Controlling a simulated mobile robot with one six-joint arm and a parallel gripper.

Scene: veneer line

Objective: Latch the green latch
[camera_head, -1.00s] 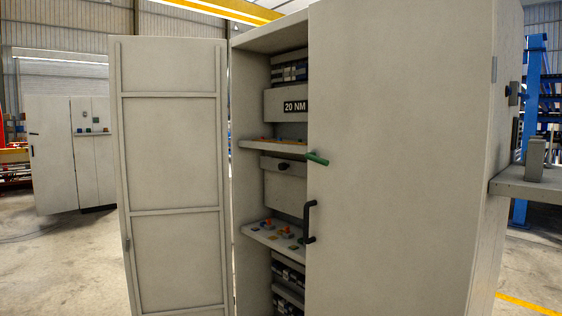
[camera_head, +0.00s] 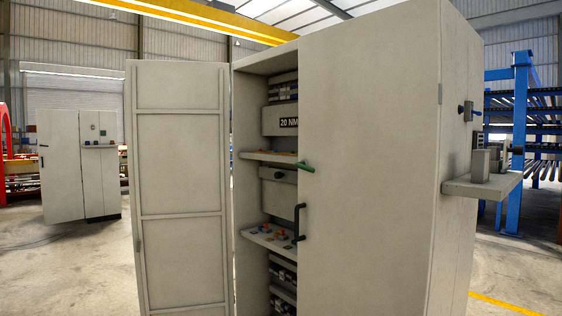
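The green latch (camera_head: 305,167) is a short green lever on the left edge of the closed right-hand door (camera_head: 370,150) of a tall beige cabinet. It lies close to horizontal, sloping slightly down to the right. A black handle (camera_head: 299,223) sits below it on the same door edge. The left-hand door (camera_head: 181,165) stands wide open to the left, showing its framed inner face. My gripper is not in view.
The open bay holds a "20 NM" panel (camera_head: 289,122), a shelf with small coloured parts (camera_head: 268,238) and stacked units. A side shelf (camera_head: 480,186) with grey blocks juts out at right. Another cabinet (camera_head: 62,165) stands at far left.

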